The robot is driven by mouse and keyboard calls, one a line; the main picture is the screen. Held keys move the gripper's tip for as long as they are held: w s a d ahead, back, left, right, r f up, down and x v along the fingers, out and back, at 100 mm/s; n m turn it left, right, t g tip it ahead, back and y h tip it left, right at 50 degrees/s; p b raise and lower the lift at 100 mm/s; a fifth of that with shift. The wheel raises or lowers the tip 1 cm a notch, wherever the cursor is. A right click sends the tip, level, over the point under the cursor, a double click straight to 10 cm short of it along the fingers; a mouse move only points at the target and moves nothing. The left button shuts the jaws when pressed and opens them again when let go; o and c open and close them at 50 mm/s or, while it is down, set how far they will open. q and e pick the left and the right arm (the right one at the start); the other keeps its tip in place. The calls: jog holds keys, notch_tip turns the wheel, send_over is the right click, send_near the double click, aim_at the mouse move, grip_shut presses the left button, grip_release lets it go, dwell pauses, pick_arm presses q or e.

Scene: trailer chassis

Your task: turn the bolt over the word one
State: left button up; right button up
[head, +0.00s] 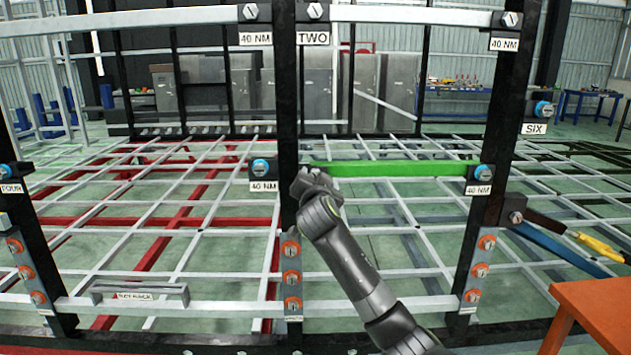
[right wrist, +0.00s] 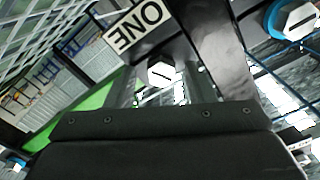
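In the right wrist view the label ONE (right wrist: 140,28) shows rotated on a dark bracket. Beside it is a pale hex bolt (right wrist: 162,72) with a dark line across its head and no coloured ring visible. My right gripper (right wrist: 162,88) has one finger on each side of this bolt, with gaps visible, so it looks open. In the head view my right gripper (head: 303,183) is at the black middle post (head: 286,120), and it hides the bolt and label ONE there. My left gripper is in neither view.
A blue-ringed bolt (head: 260,168) over a 40 NM label is just left of the gripper; another (head: 482,172) is on the right post. A green bar (head: 395,168) runs right from the middle post. An orange table (head: 595,305) stands at the lower right.

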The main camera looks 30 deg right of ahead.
jog(key=b+v, duration=0.1)
jog(key=v, duration=1.6)
jog(key=shift+s, duration=0.2)
